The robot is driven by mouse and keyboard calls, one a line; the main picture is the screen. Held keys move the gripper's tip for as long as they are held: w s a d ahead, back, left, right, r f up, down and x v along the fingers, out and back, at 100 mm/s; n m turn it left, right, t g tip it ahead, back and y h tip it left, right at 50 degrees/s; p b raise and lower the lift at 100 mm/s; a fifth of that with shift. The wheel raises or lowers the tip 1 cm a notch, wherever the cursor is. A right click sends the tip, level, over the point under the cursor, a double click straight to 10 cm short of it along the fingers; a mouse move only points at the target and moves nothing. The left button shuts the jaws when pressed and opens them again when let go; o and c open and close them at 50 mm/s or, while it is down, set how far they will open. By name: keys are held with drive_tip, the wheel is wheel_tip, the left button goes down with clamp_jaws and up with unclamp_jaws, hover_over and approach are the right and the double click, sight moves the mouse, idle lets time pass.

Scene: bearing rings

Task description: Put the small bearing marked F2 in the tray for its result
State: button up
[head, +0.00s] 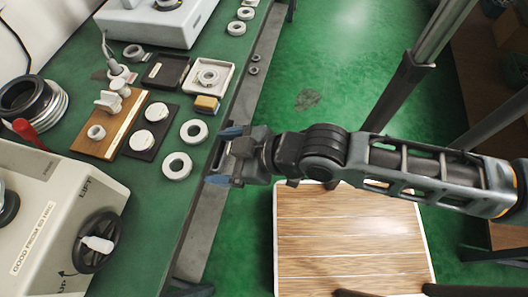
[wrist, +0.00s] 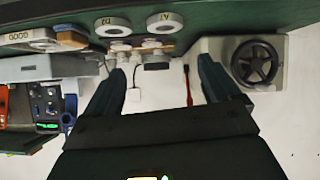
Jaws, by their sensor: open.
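My gripper (head: 222,155) is open and empty at the table's right edge, just right of two loose white rings, the upper ring (head: 194,131) and the lower ring (head: 177,165). In the wrist view my gripper's fingers (wrist: 162,70) are apart, with two marked rings beyond them. The right ring (wrist: 165,22) seems to read A1; the left ring's (wrist: 113,26) mark is unclear. I cannot tell which bearing is F2. A white tray (head: 228,73) holds a ring; a dark tray (head: 153,82) beside it looks empty. One tray in the wrist view (wrist: 18,36) seems marked GOOD.
A wooden board (head: 82,146) bears a ring and a white fixture. A dark plate (head: 134,151) bears two white discs. A tan block (head: 206,104) lies below the white tray. A machine with a black handwheel (head: 98,242) fills the near left. Green floor lies right of the table.

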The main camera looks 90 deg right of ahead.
drive_tip(key=s+a+r+n+t+y, duration=0.1)
drive_tip(key=s+a+r+t+y, duration=0.2)
drive_tip(key=s+a+r, duration=0.2)
wheel_tip(320, 180, up, 5)
drive_tip(key=s, duration=0.3)
drive_tip(key=shift+r+n+t, duration=0.2)
drive_tip(key=shift+n+t, duration=0.1)
drive_tip(key=shift+t, duration=0.1)
drive_tip(key=shift+a, duration=0.1)
